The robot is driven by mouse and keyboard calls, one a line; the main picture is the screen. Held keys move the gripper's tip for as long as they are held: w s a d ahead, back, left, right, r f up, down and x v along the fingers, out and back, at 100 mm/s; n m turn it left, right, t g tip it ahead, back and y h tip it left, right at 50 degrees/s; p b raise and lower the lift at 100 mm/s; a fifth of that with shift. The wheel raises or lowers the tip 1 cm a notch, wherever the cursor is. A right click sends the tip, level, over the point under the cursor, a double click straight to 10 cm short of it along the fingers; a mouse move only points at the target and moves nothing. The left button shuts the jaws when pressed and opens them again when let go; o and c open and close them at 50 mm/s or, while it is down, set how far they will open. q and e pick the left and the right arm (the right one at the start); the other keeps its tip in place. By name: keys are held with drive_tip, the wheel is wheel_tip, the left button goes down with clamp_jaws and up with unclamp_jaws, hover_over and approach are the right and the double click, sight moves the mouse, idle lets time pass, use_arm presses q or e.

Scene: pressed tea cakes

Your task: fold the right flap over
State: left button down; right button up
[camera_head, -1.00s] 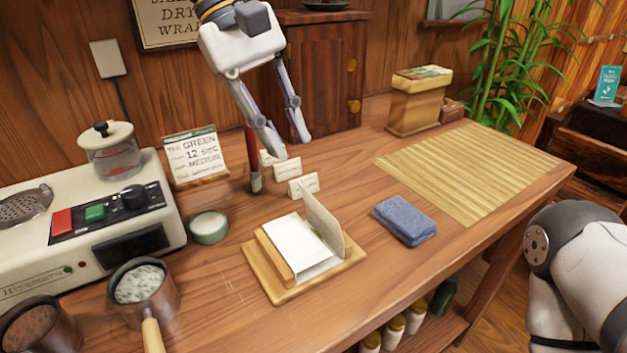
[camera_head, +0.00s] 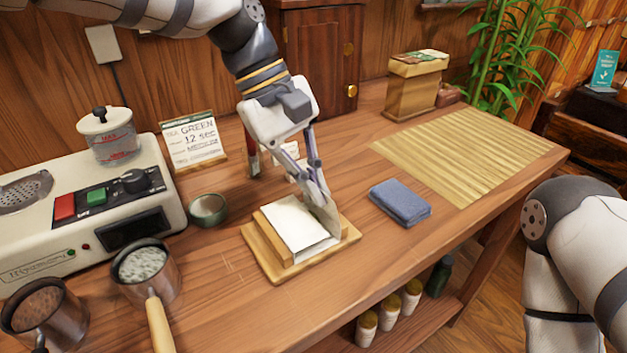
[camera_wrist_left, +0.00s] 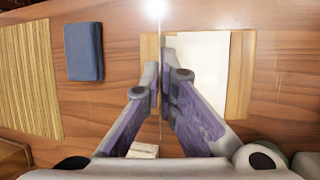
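A white paper sheet (camera_head: 297,228) lies on a small wooden board (camera_head: 270,268) at the front middle of the table; it shows in the left wrist view too (camera_wrist_left: 203,70). The right flap stands upright along the sheet's right side. It is mostly hidden behind my fingers in the head view and is a thin edge-on line in the left wrist view. My left gripper (camera_head: 325,213) points down at this flap, one finger on each side, the tips nearly together with the flap between them (camera_wrist_left: 160,82). My right gripper is out of view.
A folded blue cloth (camera_head: 400,202) and a slatted mat (camera_head: 465,155) lie to the right. A green cup (camera_head: 208,208), a machine (camera_head: 90,215) and a handled pot (camera_head: 146,275) are to the left. Small cards (camera_head: 291,147) stand behind the board.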

sight(328, 215)
use_arm(q)
drive_tip(key=shift+s+a+r+h+p, duration=0.1)
drive_tip(key=shift+a+r+h+p, duration=0.1)
drive_tip(key=shift+h+p, duration=0.15)
drive_tip(key=shift+s+a+t+h+p, duration=0.15)
drive_tip(key=shift+s+t+h+p, duration=0.05)
drive_tip(key=shift+t+h+p, duration=0.25)
drive_tip(key=shift+a, duration=0.15)
drive_tip(key=shift+s+a+f+m+t+h+p, duration=0.2)
drive_tip(key=shift+f+m+t+h+p, duration=0.25)
drive_tip(key=shift+h, duration=0.35)
drive_tip(key=shift+s+a+f+m+t+h, duration=0.2)
drive_tip(key=shift+f+t+h, duration=0.15)
drive_tip(key=shift+h, duration=0.3)
drive_tip(key=shift+s+a+f+m+t+h, duration=0.1)
drive_tip(key=shift+a+f+t+h, duration=0.2)
drive_tip(key=shift+h, duration=0.35)
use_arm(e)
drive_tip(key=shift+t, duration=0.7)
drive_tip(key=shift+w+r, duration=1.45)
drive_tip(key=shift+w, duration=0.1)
use_arm(q)
drive_tip(key=shift+r+t, duration=0.1)
drive_tip(key=shift+t, duration=0.15)
drive_tip(key=c, duration=2.3)
unclamp_jaws()
drive_tip(key=o, duration=0.4)
